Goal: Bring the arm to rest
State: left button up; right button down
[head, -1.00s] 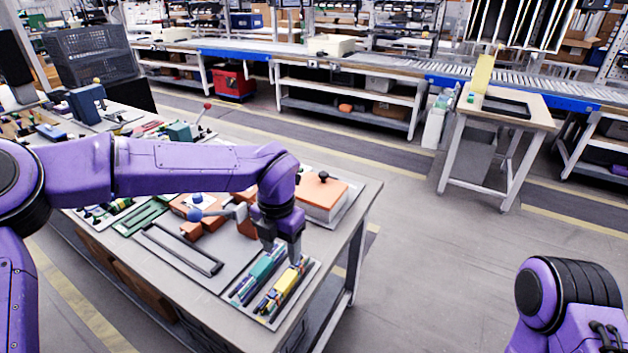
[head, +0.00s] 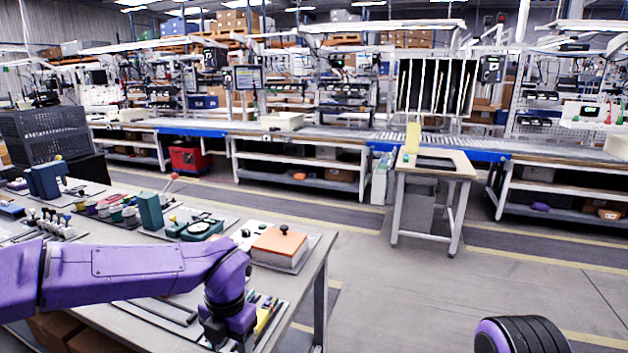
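My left arm reaches in from the left over the workbench (head: 312,262) in the head view. Its gripper (head: 225,343) is at the bottom edge of the picture, above the tray of tools at the bench's near right corner. The fingertips are cut off or hidden, so I cannot tell whether it is open or holds anything. Yellow and green handled tools (head: 265,318) show just right of the gripper. Of my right arm only a rounded purple and black joint shows at the bottom right; its gripper is out of view.
An orange-topped box (head: 278,248) stands on the bench behind my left wrist. Green devices (head: 151,211) and small tools fill the bench further left. A small wooden table (head: 440,163) stands across the aisle. The floor right of the bench is clear.

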pick_arm(q)
jog(key=s+a+f+m+t+y, duration=0.1)
jog(key=s+a+f+m+y, duration=0.3)
jog(key=f, duration=0.5)
jog(key=s+a+f+m+t+y, duration=0.15)
jog(key=a+f+m, duration=0.3)
jog(key=f, duration=0.55)
jog(key=s+a+f+m, duration=0.2)
jog(key=s+f+m, duration=0.1)
jog(key=s+m, duration=0.2)
jog(key=s+a+f+m+h, duration=0.1)
jog(key=s+f+m, duration=0.3)
jog(key=s, duration=0.4)
jog(key=s+a+f+m+h, duration=0.1)
jog(key=s+a+f+m, duration=0.1)
jog(key=s+m, duration=0.5)
jog(key=shift+s+a+f+t, duration=0.35)
jog(key=shift+a+f, duration=0.05)
jog(key=shift+f, duration=0.4)
jog(key=shift+h, duration=0.25)
